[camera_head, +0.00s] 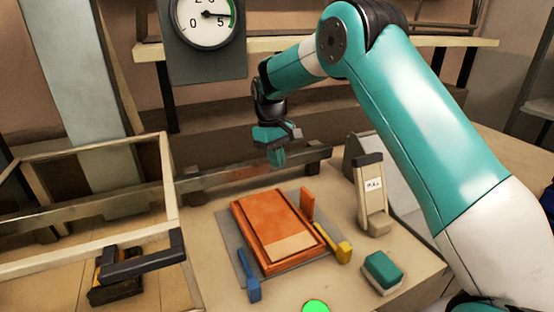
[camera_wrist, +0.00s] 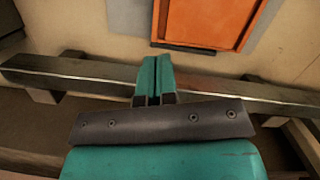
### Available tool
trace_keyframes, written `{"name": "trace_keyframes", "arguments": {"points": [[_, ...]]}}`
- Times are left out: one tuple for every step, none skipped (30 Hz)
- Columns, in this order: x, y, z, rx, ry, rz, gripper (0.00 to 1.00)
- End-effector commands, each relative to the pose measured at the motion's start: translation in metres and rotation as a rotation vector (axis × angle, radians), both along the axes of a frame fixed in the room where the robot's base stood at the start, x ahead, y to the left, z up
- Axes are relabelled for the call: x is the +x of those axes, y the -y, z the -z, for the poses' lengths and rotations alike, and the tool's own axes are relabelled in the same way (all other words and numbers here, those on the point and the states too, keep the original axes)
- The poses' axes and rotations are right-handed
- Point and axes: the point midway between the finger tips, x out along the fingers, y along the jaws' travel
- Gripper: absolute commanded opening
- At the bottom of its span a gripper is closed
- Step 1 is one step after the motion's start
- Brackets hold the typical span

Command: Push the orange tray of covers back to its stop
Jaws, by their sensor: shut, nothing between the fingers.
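The orange tray (camera_head: 240,232) lies flat on a grey mat (camera_head: 225,232) on the bench. Inside it is a flat orange-brown panel (camera_head: 265,213) with a paler patch at the near end; I cannot tell separate covers. One end of the tray also shows at the top of the wrist view (camera_wrist: 218,24). My gripper (camera_head: 277,160) is shut and empty, pointing down beyond the tray's far end, close to a dark rail (camera_head: 225,182). In the wrist view its teal fingers (camera_wrist: 154,68) are together, apart from the tray, and overlap the rail in the picture. I cannot tell which part is the stop.
A small orange upright piece (camera_head: 307,203), a yellow piece (camera_head: 344,251) and a blue piece (camera_head: 249,275) stand around the tray. A labelled stand (camera_head: 371,200) and teal block (camera_head: 382,272) are at right. A wooden frame (camera_head: 170,185) and black handle (camera_head: 143,266) are left.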

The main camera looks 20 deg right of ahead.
Motion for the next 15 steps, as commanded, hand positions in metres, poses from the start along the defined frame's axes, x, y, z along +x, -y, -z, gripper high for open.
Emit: {"name": "trace_keyframes", "arguments": {"points": [[0.0, 0.0, 0.0, 0.0, 0.0, 0.0, 0.0], [0.0, 0.0, 0.0, 0.0, 0.0, 0.0, 0.02], [0.0, 0.0, 0.0, 0.0, 0.0, 0.0, 0.12], [-0.001, 0.0, -0.001, 0.0, 0.001, -0.001, 0.18], [-0.002, -0.001, -0.002, 0.003, 0.002, -0.004, 0.25], [-0.005, -0.003, -0.005, 0.005, 0.008, -0.009, 0.34], [-0.008, -0.006, -0.009, 0.009, 0.013, -0.014, 0.41], [-0.012, -0.009, -0.013, 0.014, 0.02, -0.022, 0.43], [-0.02, -0.015, -0.02, 0.023, 0.03, -0.034, 0.43], [-0.029, -0.02, -0.027, 0.032, 0.041, -0.046, 0.43], [-0.039, -0.026, -0.035, 0.043, 0.053, -0.061, 0.43], [-0.057, -0.036, -0.045, 0.062, 0.072, -0.082, 0.43], [-0.072, -0.043, -0.053, 0.08, 0.085, -0.099, 0.43], [-0.089, -0.051, -0.06, 0.098, 0.1, -0.115, 0.43], [-0.112, -0.062, -0.069, 0.125, 0.119, -0.138, 0.43]]}}
